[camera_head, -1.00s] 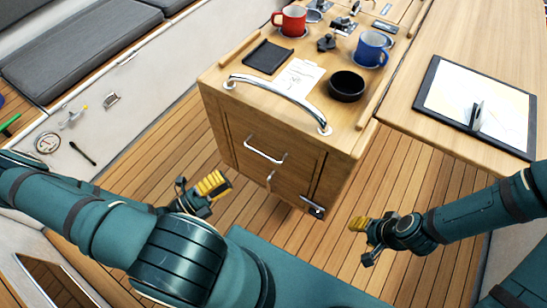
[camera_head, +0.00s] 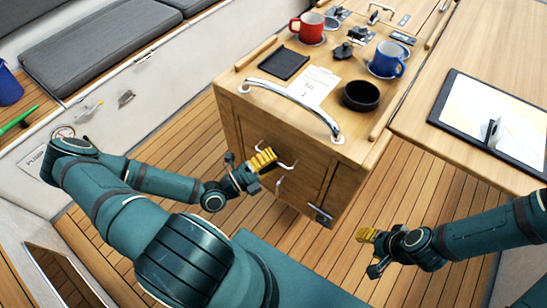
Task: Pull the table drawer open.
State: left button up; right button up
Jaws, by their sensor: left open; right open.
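The wooden table (camera_head: 230,112) stands at centre, its front facing me. The drawer front (camera_head: 308,170) looks flush with the table, so the drawer appears shut. Its curved metal handle (camera_head: 288,165) shows only in part, because my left gripper (camera_head: 260,161) covers its left side. My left gripper is open, with its yellow finger pads right at the handle. I cannot tell whether they touch it or stand just in front. My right gripper (camera_head: 367,238) is open and empty over the floor, right of the table and apart from it.
A chrome grab rail (camera_head: 290,100) arches over the table's front edge. On top are a red mug (camera_head: 307,27), a blue mug (camera_head: 387,60), a black bowl (camera_head: 361,95) and a dark tray (camera_head: 284,64). A lower latch (camera_head: 320,214) sits below the drawer. Bare floor (camera_head: 300,240) lies in front.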

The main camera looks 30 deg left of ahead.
pick_arm(q)
jog(key=shift+w+d, duration=0.1)
jog(key=shift+w, duration=0.05)
grip_shut()
